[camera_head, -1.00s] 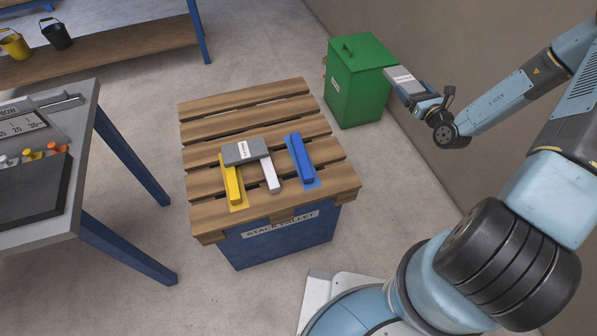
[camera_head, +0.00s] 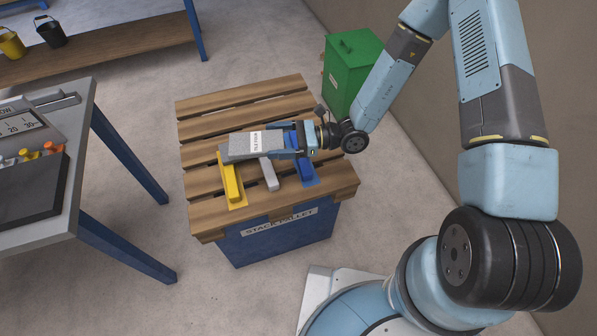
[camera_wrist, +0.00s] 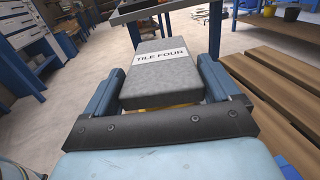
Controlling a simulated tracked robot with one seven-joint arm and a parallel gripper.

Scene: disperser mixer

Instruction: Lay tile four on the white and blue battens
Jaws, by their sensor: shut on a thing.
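Tile four, a grey slab with a white label (camera_wrist: 161,56), is held level between the fingers of my gripper (camera_head: 287,141) in the wrist view. In the head view tile four (camera_head: 270,137) is over the pallet, above the battens. The white batten (camera_head: 270,177) and the blue batten (camera_head: 306,172) show only their near parts; the tile and gripper hide the rest. The yellow batten (camera_head: 231,184) is at the left. I cannot tell whether tile four touches anything.
The slatted wooden pallet (camera_head: 215,213) sits on a blue base marked STACK PALLET (camera_head: 280,235). A green bin (camera_head: 349,75) stands behind right. A grey table (camera_head: 82,180) is at the left. The pallet's back slats are clear.

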